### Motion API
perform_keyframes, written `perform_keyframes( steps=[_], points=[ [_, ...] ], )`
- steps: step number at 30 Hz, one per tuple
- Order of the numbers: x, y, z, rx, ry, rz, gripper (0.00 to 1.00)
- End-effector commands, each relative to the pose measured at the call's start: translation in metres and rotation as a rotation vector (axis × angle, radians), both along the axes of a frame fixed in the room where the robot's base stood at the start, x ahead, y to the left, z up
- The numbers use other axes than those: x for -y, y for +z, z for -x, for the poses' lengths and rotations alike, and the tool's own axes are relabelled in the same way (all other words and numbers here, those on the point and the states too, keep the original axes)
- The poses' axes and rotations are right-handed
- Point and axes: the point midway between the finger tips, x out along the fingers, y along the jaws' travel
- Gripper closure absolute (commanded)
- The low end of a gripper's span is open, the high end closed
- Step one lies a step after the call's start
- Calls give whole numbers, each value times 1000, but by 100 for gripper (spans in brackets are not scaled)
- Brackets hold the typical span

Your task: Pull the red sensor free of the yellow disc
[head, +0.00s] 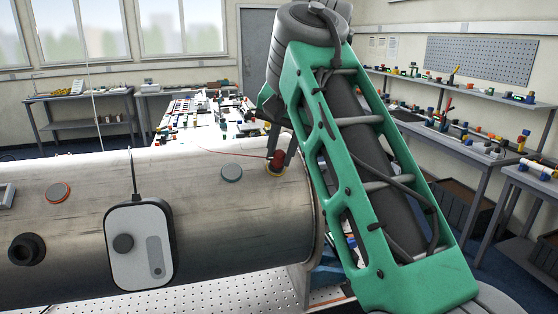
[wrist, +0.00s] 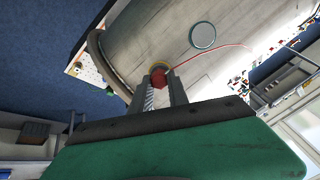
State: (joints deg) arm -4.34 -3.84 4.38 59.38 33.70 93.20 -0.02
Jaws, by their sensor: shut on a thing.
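The red sensor (head: 277,157) sits at the yellow disc (head: 275,170) on top of the large grey pipe (head: 190,200), near the pipe's right end. My gripper (head: 279,155) reaches down from above with its fingers on either side of the sensor, shut on it. In the wrist view the red sensor (wrist: 158,80) shows between the two fingertips (wrist: 160,86), with part of the yellow disc (wrist: 157,67) just beyond it. A thin red wire runs from the sensor along the pipe. Whether sensor and disc still touch is hard to tell.
A grey round disc (head: 231,173) lies on the pipe left of the sensor. A white box with a dark knob (head: 139,245), an orange-rimmed disc (head: 58,193) and a black port (head: 26,249) are farther left. A perforated table (head: 225,298) is below.

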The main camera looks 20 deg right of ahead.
Motion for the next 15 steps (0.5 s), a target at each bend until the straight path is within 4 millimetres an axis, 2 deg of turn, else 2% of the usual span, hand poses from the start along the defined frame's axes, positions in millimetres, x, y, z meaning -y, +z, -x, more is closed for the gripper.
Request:
perform_keyframes(
  steps=[8,15],
  points=[
    [0,0,0,-1,-1,-1,100],
    [0,11,6,0,-1,0,100]
  ],
)
